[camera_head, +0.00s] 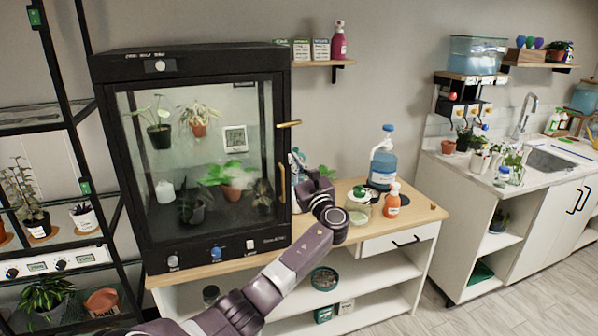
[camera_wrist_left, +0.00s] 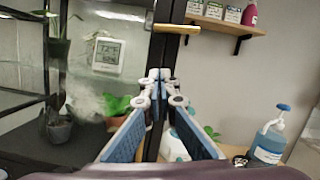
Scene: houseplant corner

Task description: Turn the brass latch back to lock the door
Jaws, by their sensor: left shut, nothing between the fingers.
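The brass latch (camera_head: 289,124) sits on the right side of the black cabinet's front frame, roughly level, its end sticking out to the right. In the left wrist view the latch (camera_wrist_left: 178,28) is above and beyond my fingertips, apart from them. The glass door (camera_head: 150,125) looks closed, with a brass handle (camera_head: 283,182) on its right edge. My left gripper (camera_head: 297,160) is below the latch, by the cabinet's right edge. In the left wrist view its fingers (camera_wrist_left: 156,78) meet at the tips with nothing between them. My right gripper is not in view.
Potted plants stand and hang inside the cabinet. A blue pump bottle (camera_head: 383,160) and an orange bottle (camera_head: 392,200) stand on the wooden bench right of my left arm. A wall shelf (camera_head: 325,63) with boxes is at the upper right of the cabinet.

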